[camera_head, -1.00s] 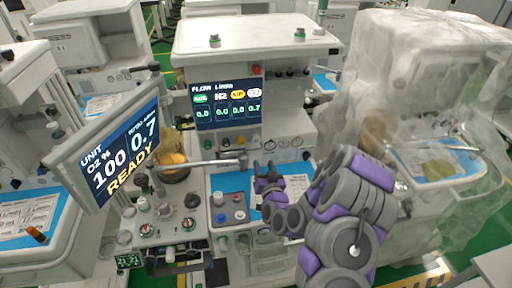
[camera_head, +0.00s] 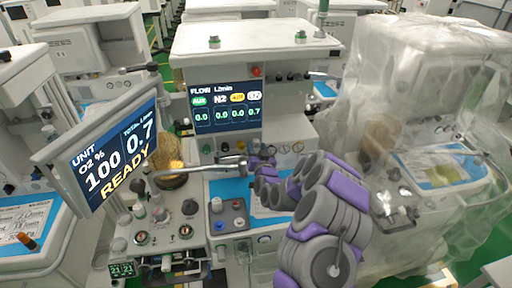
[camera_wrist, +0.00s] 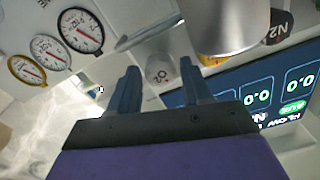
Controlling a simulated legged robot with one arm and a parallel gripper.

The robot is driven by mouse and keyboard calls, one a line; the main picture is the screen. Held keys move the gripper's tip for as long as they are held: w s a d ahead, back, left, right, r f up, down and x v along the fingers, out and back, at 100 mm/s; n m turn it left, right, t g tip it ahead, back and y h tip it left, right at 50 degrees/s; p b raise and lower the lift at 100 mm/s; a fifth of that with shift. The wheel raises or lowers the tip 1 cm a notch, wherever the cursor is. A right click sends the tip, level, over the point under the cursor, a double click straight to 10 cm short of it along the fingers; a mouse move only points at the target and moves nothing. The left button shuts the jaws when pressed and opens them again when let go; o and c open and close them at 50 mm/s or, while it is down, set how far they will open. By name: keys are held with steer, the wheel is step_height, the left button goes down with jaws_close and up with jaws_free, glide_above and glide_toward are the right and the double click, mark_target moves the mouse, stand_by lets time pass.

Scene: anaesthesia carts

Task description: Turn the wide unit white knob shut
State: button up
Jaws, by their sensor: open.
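The wide unit is the middle cart with the flow screen (camera_head: 226,104). Its white knob, marked O2 (camera_wrist: 158,72), shows in the wrist view on the panel beside that screen. My gripper (camera_wrist: 160,63) is open, with one dark finger on each side of the knob in the picture. The knob appears beyond the fingertips, and I cannot tell whether they touch it. In the head view my gripper (camera_head: 260,162) is at the panel below the screen, right of a horizontal metal arm. The finger tips are hard to make out there.
Pressure gauges (camera_wrist: 81,30) sit left of the knob in the wrist view. A metal cylinder (camera_wrist: 228,25) and a black N2 knob (camera_wrist: 281,26) are close by on the right. A tilted monitor (camera_head: 108,158) stands left; a plastic-covered cart (camera_head: 420,100) stands right.

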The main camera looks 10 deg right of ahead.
steer(key=shift+w, duration=1.05)
steer(key=shift+c, duration=0.4)
steer(key=shift+d, duration=0.1)
steer(key=c, duration=0.7)
steer(key=shift+m+b, duration=0.3)
steer(key=shift+b, duration=0.2)
steer(key=m+b, duration=0.3)
steer(key=shift+f, duration=0.2)
steer(key=shift+r+m+b, duration=0.15)
steer(key=shift+m+b, duration=0.9)
steer(key=shift+m, duration=0.15)
